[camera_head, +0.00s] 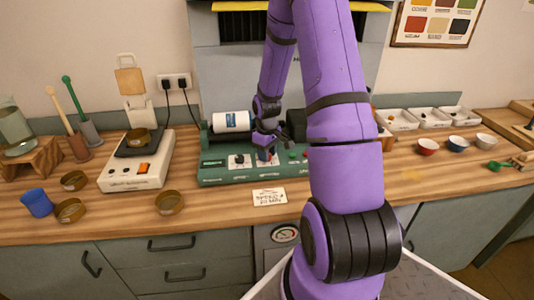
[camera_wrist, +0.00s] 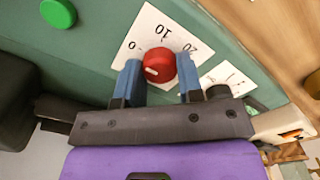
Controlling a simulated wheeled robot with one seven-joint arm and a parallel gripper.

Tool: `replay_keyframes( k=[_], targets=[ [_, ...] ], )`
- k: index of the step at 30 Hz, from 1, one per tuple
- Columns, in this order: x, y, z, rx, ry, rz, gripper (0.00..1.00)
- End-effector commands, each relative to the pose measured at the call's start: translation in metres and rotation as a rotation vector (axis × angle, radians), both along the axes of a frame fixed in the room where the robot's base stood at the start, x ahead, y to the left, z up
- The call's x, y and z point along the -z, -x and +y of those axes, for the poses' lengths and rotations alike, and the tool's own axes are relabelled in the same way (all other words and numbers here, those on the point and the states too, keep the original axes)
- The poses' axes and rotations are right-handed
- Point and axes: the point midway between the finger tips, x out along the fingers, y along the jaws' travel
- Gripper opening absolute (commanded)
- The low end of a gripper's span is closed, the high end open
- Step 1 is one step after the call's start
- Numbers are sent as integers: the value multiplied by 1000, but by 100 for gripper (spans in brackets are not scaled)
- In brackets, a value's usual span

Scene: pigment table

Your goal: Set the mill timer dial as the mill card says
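The mill (camera_head: 222,176) is a long green-based machine with a white drum on the counter. Its red timer dial (camera_wrist: 160,67) has a white pointer mark, which points left in the wrist view. A white scale plate (camera_wrist: 150,30) behind it shows 0, 10 and 20 upside down. My gripper (camera_wrist: 161,75) has its blue fingers on both sides of the dial, seemingly touching it. In the head view my gripper (camera_head: 265,155) is at the mill's front panel and hides the dial. The mill card (camera_head: 269,197) lies in front; its text is upside down and too small to read.
Another dial with a white plate (camera_head: 240,160) is left of my gripper. A green button (camera_wrist: 58,13) shows in the wrist view. A scale (camera_head: 137,172), brass bowls (camera_head: 169,203) and a blue cup (camera_head: 37,203) stand left. Small bowls (camera_head: 427,147) stand right.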

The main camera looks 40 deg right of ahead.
Motion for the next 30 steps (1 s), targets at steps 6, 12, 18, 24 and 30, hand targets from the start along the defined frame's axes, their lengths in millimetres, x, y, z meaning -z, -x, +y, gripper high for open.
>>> replay_keyframes(
  k=[6, 12, 18, 24, 30],
  targets=[
    [0, 0, 0, 2, 0, 0, 11],
    [0, 0, 0, 39, 0, 0, 11],
    [0, 0, 0, 145, 1, 0, 11],
    [0, 0, 0, 316, 1, 0, 11],
    [0, -1, 0, 507, 1, 0, 11]
  ],
)
